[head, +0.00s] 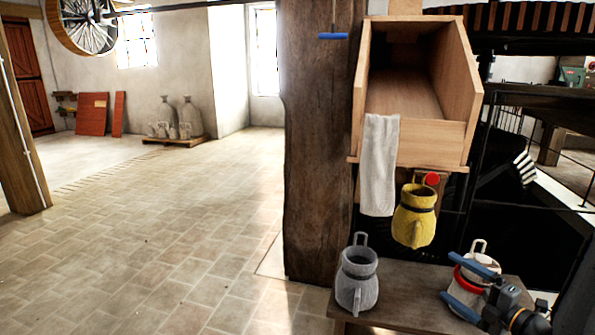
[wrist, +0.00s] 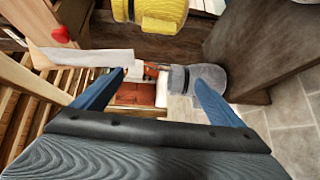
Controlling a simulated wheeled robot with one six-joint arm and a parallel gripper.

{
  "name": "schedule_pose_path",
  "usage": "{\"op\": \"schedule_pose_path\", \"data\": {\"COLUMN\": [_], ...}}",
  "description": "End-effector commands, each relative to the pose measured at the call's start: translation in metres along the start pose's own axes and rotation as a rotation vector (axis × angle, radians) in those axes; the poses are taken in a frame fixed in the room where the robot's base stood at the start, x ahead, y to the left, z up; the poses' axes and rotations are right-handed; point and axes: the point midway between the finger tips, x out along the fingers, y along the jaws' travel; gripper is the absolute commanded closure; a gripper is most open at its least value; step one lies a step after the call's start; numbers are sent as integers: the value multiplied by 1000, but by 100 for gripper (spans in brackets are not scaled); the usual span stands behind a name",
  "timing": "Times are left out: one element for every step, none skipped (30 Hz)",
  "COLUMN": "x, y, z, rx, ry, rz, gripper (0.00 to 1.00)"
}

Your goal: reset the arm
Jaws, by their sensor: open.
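My gripper (head: 450,278) is at the lower right in the head view, its blue fingers spread apart. In the wrist view my gripper (wrist: 160,80) shows two parted blue fingers with nothing held between them. A white jug with a red band (head: 473,276) shows behind and between the fingers in the head view; whether they touch it I cannot tell. A grey jug (head: 357,280) stands upright on the wooden bench to the left; it also shows by the right finger in the wrist view (wrist: 178,78). A yellow jug (head: 414,217) is above the bench, its support unclear.
The bench (head: 400,312) is low at the right. An open wooden bin (head: 415,143) with a pale cloth (head: 379,160) over its edge is above it, near a red knob (head: 431,179). A thick wooden post (head: 318,150) stands left. The tiled floor (head: 150,235) is clear.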

Motion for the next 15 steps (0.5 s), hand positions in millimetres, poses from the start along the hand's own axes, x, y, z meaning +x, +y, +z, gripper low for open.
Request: {"op": "schedule_pose_path", "data": {"x": [9,13,18,23,27,34,38,43,50,55,61,68,74,80,88], "y": [2,2,3,4,4,5,6,7,8,9,10,12,14,16,18], "z": [-4,-4,-5,-7,-7,-9,-10,-11,-13,-15,-17,-20,-22,-25,-31], "rx": [6,11,18,26,32,43,51,60,72,83,93,110,124,137,159], "ry": [5,4,2,1,-3,-7,-11,-17,-24,-30,-37,-48,-58,-68,-85], "rz": [-18,-31,-47,-62,-77,-97,-115,-133,-157,-176,-195,-223,-245,-268,-302], "gripper": [8,8,8,8,8,8,8,8,8,8,8,8,8,8,8]}}
